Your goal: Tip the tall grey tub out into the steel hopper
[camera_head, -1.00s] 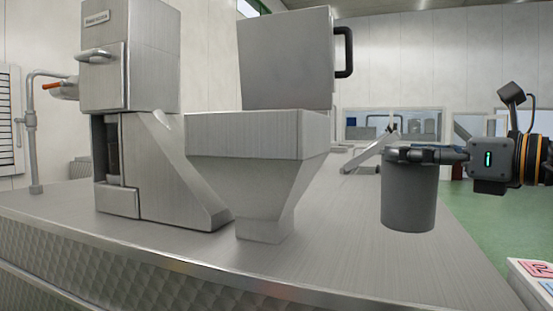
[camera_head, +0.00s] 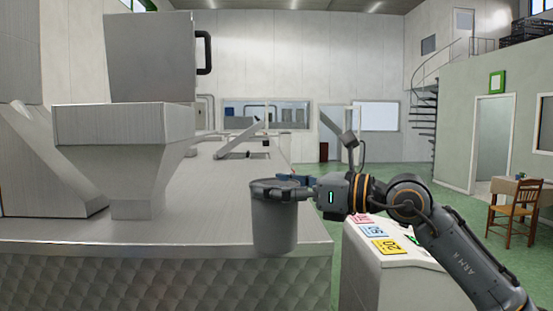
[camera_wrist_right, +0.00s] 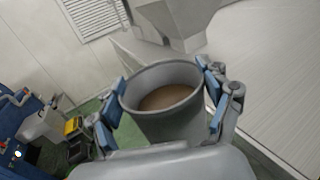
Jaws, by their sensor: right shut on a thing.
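The tall grey tub (camera_head: 275,228) is upright in my right gripper (camera_head: 283,188), in front of the steel counter's right end. In the right wrist view the tub (camera_wrist_right: 160,127) has brown contents (camera_wrist_right: 166,97) inside, and the blue-padded fingers of the right gripper (camera_wrist_right: 165,98) are on both sides of it. The steel hopper (camera_head: 135,170), with a wide box top and tapering foot, stands on the counter to the left of the tub, apart from it. It also shows at the top of the right wrist view (camera_wrist_right: 178,20). My left gripper is not seen.
The steel counter (camera_head: 220,222) has bare room between hopper and tub. A tall steel cover (camera_head: 152,60) with a black handle rises behind the hopper. A white cabinet (camera_head: 375,275) with coloured labels stands right of the counter. A wooden chair (camera_head: 517,213) is far right.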

